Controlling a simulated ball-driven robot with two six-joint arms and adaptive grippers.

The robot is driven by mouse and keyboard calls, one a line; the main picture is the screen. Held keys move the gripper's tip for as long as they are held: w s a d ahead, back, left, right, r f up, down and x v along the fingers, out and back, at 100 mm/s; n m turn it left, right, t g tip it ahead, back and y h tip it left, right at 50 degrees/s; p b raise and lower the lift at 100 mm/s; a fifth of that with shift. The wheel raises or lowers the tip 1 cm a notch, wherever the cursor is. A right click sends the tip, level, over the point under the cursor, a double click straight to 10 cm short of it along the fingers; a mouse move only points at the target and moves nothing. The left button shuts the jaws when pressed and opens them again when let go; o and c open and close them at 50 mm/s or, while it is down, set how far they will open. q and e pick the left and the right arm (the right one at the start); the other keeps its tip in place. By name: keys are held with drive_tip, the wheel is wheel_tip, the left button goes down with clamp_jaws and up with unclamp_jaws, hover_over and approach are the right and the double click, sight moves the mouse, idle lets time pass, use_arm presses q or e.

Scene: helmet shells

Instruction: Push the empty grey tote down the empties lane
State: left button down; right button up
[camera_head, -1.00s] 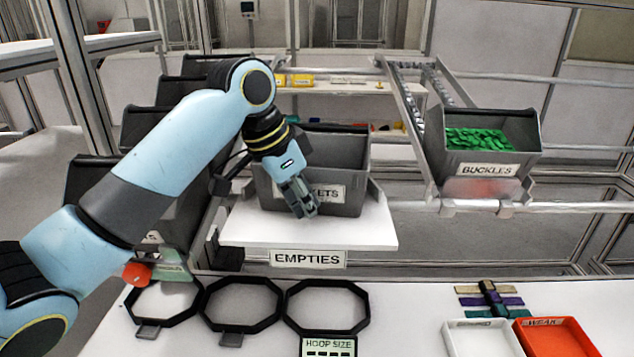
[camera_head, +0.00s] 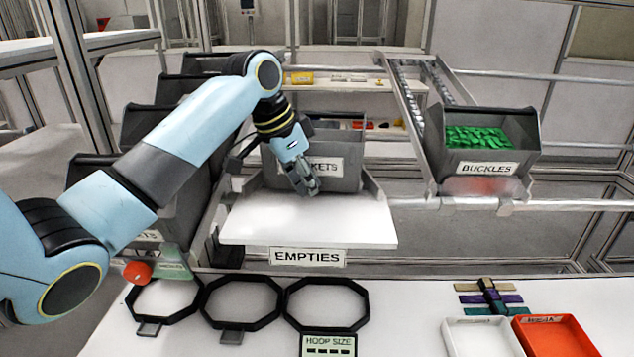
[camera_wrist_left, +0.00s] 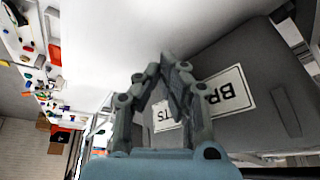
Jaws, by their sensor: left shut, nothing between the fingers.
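The grey tote (camera_head: 345,168) stands upright on the white empties lane (camera_head: 300,218), toward its far end. Its front label is partly hidden by my left gripper. My left gripper (camera_head: 312,190) is shut and empty, with its fingertips at the tote's front face. In the left wrist view the gripper (camera_wrist_left: 170,85) overlaps the label of the tote (camera_wrist_left: 265,60); whether it touches cannot be told. The EMPTIES sign (camera_head: 308,257) hangs on the lane's front edge. My right gripper is not in view.
A tote of green buckles (camera_head: 480,138) sits on a roller lane at right. Dark totes (camera_head: 150,125) stand at left. Black hoops (camera_head: 240,303), a white tray (camera_head: 482,338) and a red tray (camera_head: 557,338) lie on the front bench. The lane's front part is bare.

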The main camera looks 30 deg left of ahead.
use_arm(q)
drive_tip(key=shift+w+a, duration=0.1)
drive_tip(key=shift+w, duration=0.1)
drive_tip(key=shift+r, duration=0.1)
drive_tip(key=r, duration=0.1)
drive_tip(key=r+p, duration=0.1)
drive_tip(key=s+r, duration=0.1)
drive_tip(key=shift+d+r+p, duration=0.2)
drive_tip(key=shift+d+p, duration=0.15)
drive_tip(key=r, duration=0.1)
drive_tip(key=s+r, duration=0.1)
drive_tip(key=r, duration=0.1)
drive_tip(key=d+r, duration=0.1)
drive_tip(key=shift+s+r, duration=0.25)
drive_tip(key=shift+s, duration=0.1)
drive_tip(key=shift+f, duration=0.1)
